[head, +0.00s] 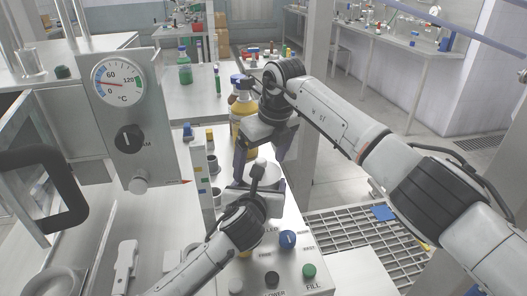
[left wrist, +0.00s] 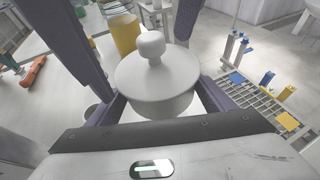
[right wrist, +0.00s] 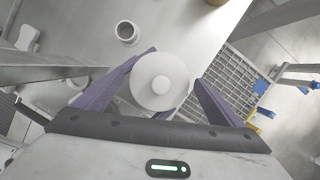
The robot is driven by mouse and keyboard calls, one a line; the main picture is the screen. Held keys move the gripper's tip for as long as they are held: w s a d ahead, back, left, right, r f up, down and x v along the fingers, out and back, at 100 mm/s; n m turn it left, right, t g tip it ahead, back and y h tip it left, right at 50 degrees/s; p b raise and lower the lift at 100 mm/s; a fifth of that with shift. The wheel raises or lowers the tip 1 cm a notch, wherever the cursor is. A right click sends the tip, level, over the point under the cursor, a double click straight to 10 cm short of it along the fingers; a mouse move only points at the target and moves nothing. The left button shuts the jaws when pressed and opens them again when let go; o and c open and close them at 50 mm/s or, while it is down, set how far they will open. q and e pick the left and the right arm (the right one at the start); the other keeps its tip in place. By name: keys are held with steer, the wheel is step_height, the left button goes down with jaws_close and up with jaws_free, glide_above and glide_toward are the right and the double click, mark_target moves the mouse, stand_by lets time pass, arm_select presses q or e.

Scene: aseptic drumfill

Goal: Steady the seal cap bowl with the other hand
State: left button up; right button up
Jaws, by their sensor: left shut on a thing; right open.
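The white seal cap bowl (head: 262,171), closed on top with a round knob in the left wrist view (left wrist: 157,80), is above the control panel in the head view. My left gripper (head: 256,190) is shut on the bowl low on its sides, coming from the near side. My right gripper (head: 263,158) points down over the bowl from above, open, its fingers on either side of it. In the right wrist view the bowl (right wrist: 160,82) lies between the open fingers, closer to the left one. The bowl's underside is hidden.
The panel with coloured knobs (head: 288,239) lies in front. A yellow bottle (head: 241,117) stands behind the right gripper. A dial gauge box (head: 121,110) stands at left. A floor grating (head: 365,235) is at right. A small round cup (right wrist: 127,32) is near the bowl.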

steer(key=shift+f, duration=0.15)
steer(key=shift+c, duration=0.5)
steer(key=shift+a, duration=0.1)
steer(key=c, duration=0.9)
steer(key=shift+c, duration=0.3)
